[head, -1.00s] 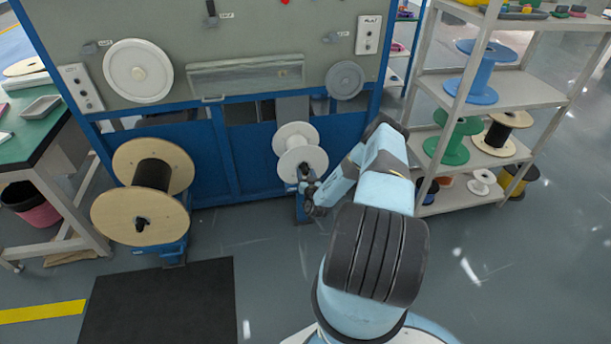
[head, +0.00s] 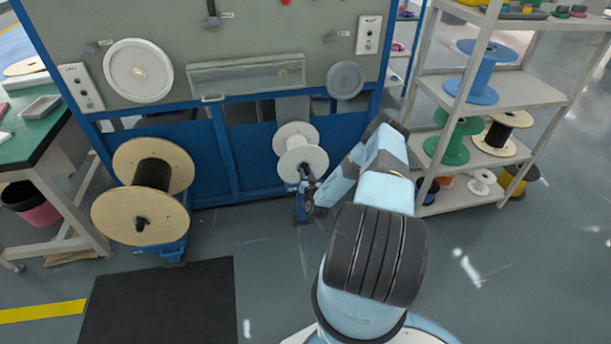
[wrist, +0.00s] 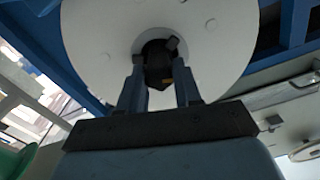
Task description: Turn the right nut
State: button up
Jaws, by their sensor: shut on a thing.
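The right nut (wrist: 157,66) is a dark piece at the hub of the white spool (head: 303,163), which sits low on the right side of the blue machine. In the wrist view the spool's white flange (wrist: 215,35) fills the upper middle. My gripper (wrist: 160,80) has its two fingers on either side of the nut, shut on it. In the head view my gripper (head: 306,181) is at the front of the white spool's hub, and the nut is mostly hidden there.
A wooden spool with dark cable (head: 118,215) stands on the left of the machine. A shelf rack (head: 530,92) with several coloured spools stands to the right. A black mat (head: 160,300) lies on the floor at front left.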

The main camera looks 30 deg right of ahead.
jog(key=m, duration=0.3)
jog(key=shift+d, duration=0.1)
jog(key=o, duration=1)
jog(key=shift+o, duration=0.2)
jog(key=v, duration=1.3)
jog(key=shift+s, duration=0.4)
jog(key=shift+w, duration=0.1)
